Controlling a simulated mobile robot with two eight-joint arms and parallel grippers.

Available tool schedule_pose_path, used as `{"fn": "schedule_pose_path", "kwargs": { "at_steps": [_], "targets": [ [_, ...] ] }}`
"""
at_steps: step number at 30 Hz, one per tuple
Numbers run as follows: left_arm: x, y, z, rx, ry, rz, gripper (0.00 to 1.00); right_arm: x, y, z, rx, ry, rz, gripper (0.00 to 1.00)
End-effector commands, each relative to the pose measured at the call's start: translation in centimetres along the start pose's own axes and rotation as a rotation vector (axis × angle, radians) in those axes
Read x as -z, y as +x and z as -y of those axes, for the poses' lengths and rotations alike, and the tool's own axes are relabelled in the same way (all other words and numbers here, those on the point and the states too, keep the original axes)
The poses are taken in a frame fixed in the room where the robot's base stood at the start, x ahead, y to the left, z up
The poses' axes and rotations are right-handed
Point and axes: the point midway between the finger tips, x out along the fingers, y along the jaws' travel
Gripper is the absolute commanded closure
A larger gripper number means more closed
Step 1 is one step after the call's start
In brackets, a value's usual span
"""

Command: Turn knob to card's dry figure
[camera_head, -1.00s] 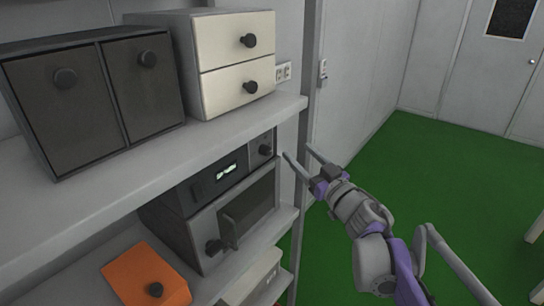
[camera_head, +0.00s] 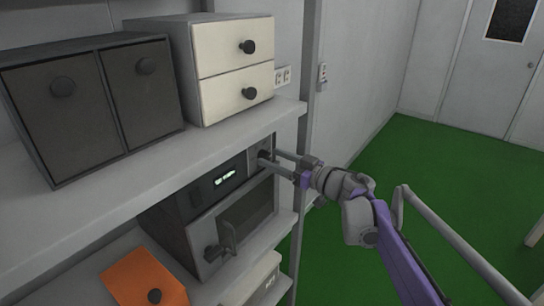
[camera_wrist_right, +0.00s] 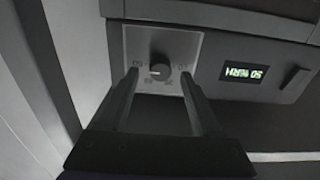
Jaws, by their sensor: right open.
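The dark knob (camera_head: 264,154) sits on the light square panel at the right end of the oven (camera_head: 190,225) front. In the right wrist view the knob (camera_wrist_right: 160,71) has a white mark toward the picture's left, with small marks around it too small to read. My right gripper (camera_head: 269,158) is open at the knob. In the wrist view its two fingers (camera_wrist_right: 158,77) lie on either side of the knob, with gaps visible; contact cannot be told. The lit display (camera_wrist_right: 243,74) appears upside down there. No card is recognisable. My left gripper is out of view.
The oven stands under a grey shelf (camera_head: 110,170) bearing a dark two-door cabinet (camera_head: 90,105) and a cream drawer unit (camera_head: 235,70). An orange box (camera_head: 135,275) and a pale box (camera_head: 250,280) are below. Green floor (camera_head: 450,190) is free at the right.

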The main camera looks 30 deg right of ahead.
Motion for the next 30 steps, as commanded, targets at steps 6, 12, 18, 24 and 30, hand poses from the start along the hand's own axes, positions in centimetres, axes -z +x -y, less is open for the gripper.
{"fn": "schedule_pose_path", "kwargs": {
  "at_steps": [6, 12, 18, 24, 30],
  "targets": [
    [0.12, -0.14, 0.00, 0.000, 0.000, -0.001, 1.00, -0.01, 1.18, 0.02, 0.000, 0.000, 0.000, 0.34],
    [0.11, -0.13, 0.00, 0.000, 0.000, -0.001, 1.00, -0.03, 1.18, 0.02, 0.000, -0.001, 0.000, 0.34],
    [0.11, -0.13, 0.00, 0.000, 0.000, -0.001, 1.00, -0.03, 1.16, 0.02, 0.000, -0.001, 0.000, 0.66],
    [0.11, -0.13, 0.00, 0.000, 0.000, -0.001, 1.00, -0.02, 1.15, 0.03, 0.000, -0.001, 0.000, 1.00],
    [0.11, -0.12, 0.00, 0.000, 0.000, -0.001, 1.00, -0.02, 1.15, 0.03, 0.000, -0.003, 0.000, 1.00]
  ]
}}
